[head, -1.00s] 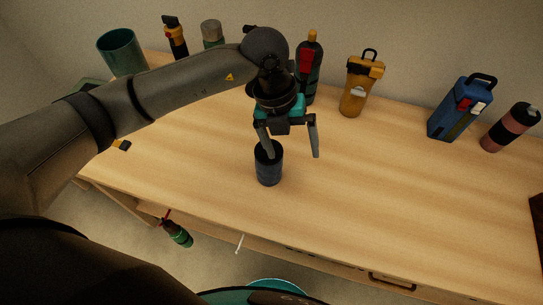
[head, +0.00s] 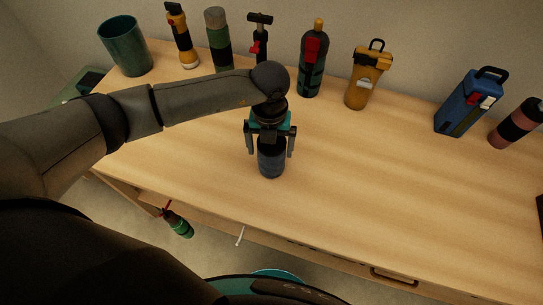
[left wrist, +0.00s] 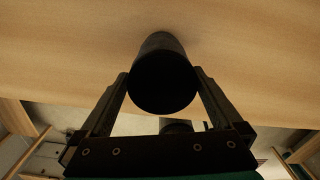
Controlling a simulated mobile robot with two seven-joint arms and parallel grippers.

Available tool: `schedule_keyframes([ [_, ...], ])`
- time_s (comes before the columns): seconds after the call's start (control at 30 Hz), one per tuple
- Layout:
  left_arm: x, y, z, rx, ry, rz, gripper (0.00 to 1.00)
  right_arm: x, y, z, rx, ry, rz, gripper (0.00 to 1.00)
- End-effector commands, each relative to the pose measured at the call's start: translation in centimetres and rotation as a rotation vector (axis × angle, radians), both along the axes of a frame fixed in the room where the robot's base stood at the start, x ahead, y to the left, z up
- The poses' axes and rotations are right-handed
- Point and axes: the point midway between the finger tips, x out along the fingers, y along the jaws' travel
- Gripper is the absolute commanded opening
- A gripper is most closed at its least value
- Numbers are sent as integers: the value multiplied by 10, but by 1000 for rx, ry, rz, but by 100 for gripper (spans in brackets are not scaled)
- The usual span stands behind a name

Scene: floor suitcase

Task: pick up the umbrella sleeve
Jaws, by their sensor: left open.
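The umbrella sleeve, which I take to be the short dark blue cylinder (head: 271,164), stands upright on the wooden table near its front edge. My left gripper (head: 270,154) is open above it, pointing down, with one finger on each side of its upper part. In the left wrist view the dark sleeve (left wrist: 163,80) sits between the two open fingers (left wrist: 163,76); whether they touch it I cannot tell. The top of the sleeve is partly hidden by the gripper in the head view. My right gripper is not in view.
Along the back stand a green cup (head: 125,46), a yellow flashlight (head: 181,38), a green bottle (head: 219,42), a hammer (head: 259,38), a dark bottle (head: 313,62), a yellow bottle (head: 366,80), a blue bottle (head: 467,104) and a pink-black bottle (head: 515,124). The table right of the sleeve is clear.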

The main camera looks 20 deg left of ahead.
Motion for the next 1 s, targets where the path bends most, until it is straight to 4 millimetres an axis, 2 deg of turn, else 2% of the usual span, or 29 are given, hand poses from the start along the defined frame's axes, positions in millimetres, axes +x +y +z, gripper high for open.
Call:
schedule_keyframes([
  [0.2,2,-2,-33,1,4,0,100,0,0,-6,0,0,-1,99],
  [0.3,2,-2,-43,1,2,-1,100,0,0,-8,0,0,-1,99],
  [0.57,3,-3,-45,-1,0,-2,100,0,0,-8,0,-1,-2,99],
  [1.0,3,-2,-45,0,0,-1,53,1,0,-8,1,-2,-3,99],
])
